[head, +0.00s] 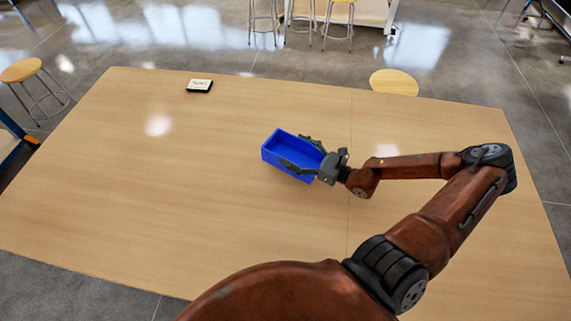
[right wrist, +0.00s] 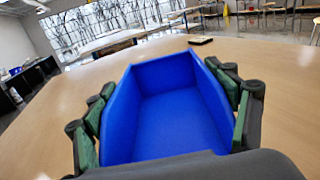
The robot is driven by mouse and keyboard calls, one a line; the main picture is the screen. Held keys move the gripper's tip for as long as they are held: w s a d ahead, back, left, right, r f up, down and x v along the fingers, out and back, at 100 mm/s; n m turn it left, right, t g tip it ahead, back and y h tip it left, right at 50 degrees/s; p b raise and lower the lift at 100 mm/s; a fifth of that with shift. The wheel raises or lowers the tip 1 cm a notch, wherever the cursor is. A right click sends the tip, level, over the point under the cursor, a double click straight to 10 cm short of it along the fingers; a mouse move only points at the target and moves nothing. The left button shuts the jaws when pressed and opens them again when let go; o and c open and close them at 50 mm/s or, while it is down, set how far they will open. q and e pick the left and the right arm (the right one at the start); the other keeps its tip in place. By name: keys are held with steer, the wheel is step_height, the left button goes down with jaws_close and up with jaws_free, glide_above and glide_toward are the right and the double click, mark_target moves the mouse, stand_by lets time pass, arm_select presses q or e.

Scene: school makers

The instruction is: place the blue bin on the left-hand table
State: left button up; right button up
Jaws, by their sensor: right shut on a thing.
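The blue bin (head: 272,154) is an open, empty rectangular box over the middle of the wooden table (head: 190,190). My right gripper (head: 303,156) reaches it from the right, with one finger along each long side, and is shut on it. In the right wrist view the bin (right wrist: 165,118) fills the space between the green-padded fingers and looks level. I cannot tell whether its underside touches the tabletop. My left gripper is not in view.
A small black stand with a pale label (head: 199,86) sits near the table's far edge. Stools stand beyond the table, one round seat (head: 394,82) close to its far edge and another (head: 22,70) at the left. The table's left half is mostly clear.

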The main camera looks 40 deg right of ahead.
mark_target(287, 156)
steer(key=shift+w+a+f, duration=0.3)
steer(key=shift+a+f, duration=0.4)
steer(key=shift+f, duration=0.2)
steer(key=shift+w+a+f, duration=0.15)
steer(key=shift+w+f, duration=0.1)
steer(key=shift+w+a+f, duration=0.15)
steer(key=shift+f, duration=0.05)
step_height(287, 156, down, 3)
steer(key=shift+a+r, duration=0.1)
steer(key=shift+f, duration=0.3)
steer(key=o, duration=0.8)
steer(key=shift+f, duration=0.1)
steer(key=o, duration=0.4)
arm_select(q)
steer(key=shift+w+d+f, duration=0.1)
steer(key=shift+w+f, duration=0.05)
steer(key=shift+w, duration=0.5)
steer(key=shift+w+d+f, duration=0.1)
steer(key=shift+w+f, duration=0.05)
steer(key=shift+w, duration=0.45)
